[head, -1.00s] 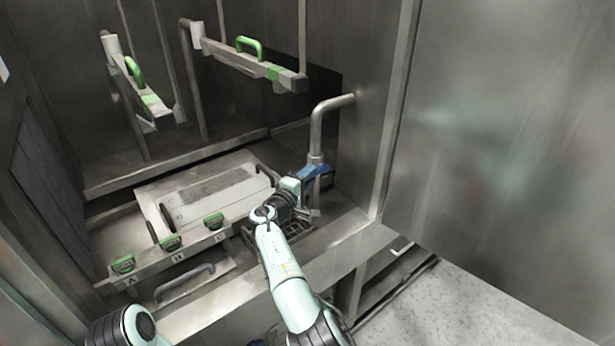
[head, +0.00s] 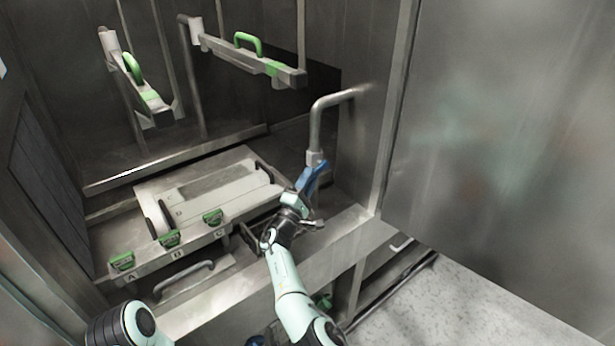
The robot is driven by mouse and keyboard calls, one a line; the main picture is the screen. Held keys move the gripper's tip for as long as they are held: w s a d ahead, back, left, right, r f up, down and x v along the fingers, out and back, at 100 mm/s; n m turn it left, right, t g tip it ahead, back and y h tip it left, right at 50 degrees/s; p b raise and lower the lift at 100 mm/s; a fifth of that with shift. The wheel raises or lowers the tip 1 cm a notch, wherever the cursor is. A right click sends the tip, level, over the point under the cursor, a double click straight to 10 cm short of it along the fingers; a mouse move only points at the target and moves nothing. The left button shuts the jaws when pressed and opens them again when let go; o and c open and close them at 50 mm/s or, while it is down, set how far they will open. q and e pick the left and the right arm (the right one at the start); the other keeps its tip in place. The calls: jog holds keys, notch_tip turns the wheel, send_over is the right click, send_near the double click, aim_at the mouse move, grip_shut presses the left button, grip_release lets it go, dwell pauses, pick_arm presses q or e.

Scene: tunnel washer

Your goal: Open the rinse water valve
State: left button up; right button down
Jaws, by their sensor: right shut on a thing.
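The rinse water valve is on a grey pipe (head: 318,125) that bends down from the right wall. Its blue lever handle (head: 314,177) sits below the pipe end and slants from upper right to lower left. My right gripper (head: 302,192) is shut on the lower end of this handle, and its fingers are partly hidden by the wrist. My left arm shows only as a part at the bottom left edge; its gripper is out of the picture.
Two spray arms with green handles (head: 249,43) hang above. A grey grab handle (head: 185,279) is below the bar. A large metal panel (head: 500,150) closes off the right.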

pick_arm(q)
jog(key=shift+w+r+p, duration=0.4)
jog(key=shift+w+r, duration=0.3)
jog(key=shift+w, duration=0.2)
pick_arm(e)
jog(key=shift+w+d+f+n+t, duration=0.2)
jog(key=shift+f+n+t, duration=0.2)
jog(key=shift+n+t, duration=0.45)
jog(key=shift+t, duration=0.25)
jog(key=c, duration=1)
grip_release()
jog(key=shift+f, duration=0.1)
jog(key=shift+o, duration=0.2)
